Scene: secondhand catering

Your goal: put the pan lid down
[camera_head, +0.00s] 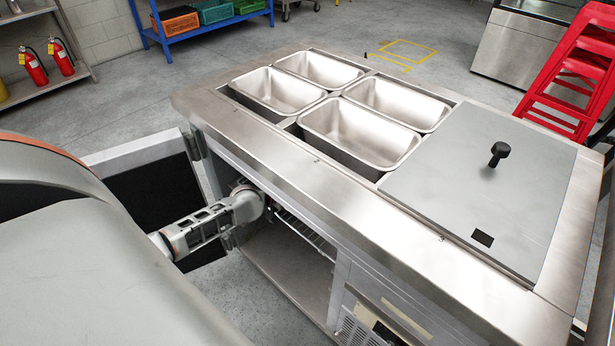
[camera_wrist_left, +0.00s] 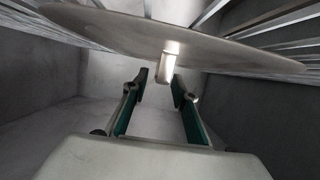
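The pan lid (camera_wrist_left: 110,31) is a thin, pale disc seen nearly edge-on across the top of the left wrist view. Its short, bright handle (camera_wrist_left: 167,64) points toward my left gripper (camera_wrist_left: 160,84). The two fingers are spread apart, with the handle just past their tips and a gap visible around it. I see no finger closed on it. The lid appears to lie close to a wire rack; whether they touch is unclear. In the head view my left arm reaches into the open cabinet, which hides the gripper and lid. My right gripper is out of view.
The cabinet's wire rack (camera_wrist_left: 270,22) and its plain walls close in around the gripper. The steel counter (camera_head: 275,150) above has several empty pans and a flat grey cover (camera_head: 460,200) with a black knob. An open door (camera_head: 135,152) stands left of the arm.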

